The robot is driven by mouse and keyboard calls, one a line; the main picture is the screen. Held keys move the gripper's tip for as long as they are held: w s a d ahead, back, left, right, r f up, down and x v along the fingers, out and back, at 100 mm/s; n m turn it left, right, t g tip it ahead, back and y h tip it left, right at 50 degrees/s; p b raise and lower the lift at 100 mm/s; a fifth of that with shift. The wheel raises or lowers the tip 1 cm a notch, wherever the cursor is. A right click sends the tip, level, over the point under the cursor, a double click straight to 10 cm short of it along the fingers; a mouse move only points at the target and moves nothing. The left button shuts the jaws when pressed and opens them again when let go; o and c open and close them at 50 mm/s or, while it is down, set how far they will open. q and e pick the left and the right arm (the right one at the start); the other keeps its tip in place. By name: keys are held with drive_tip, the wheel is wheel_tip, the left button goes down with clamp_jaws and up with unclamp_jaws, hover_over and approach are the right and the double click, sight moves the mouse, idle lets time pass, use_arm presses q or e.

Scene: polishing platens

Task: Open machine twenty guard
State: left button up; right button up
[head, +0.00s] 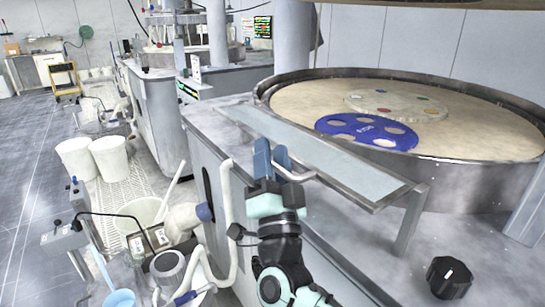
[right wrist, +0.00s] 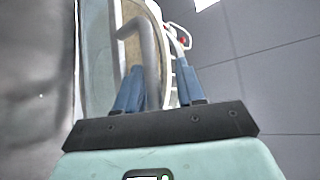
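The machine guard (head: 325,155) is a long clear panel in a metal frame, lying tilted along the near side of the round polishing machine. A bent metal handle (head: 298,177) sticks out from its near edge. My right gripper (head: 269,150), with blue fingers, is at this handle. In the right wrist view, the handle (right wrist: 148,45) runs down close to the inner side of the left finger, and a gap shows between the right gripper's fingers (right wrist: 160,82). Contact with the handle cannot be told. My left gripper is out of view.
A round platen (head: 300,93) with a blue holed disc (head: 367,132) lies behind the guard. A black knob (head: 448,277) sits on the machine top at lower right. White buckets (head: 112,157), hoses and a pump stand on the left; grey floor is open farther left.

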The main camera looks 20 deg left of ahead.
drive_tip(key=shift+f, duration=0.1)
drive_tip(key=v, duration=1.3)
drive_tip(key=shift+s, duration=0.2)
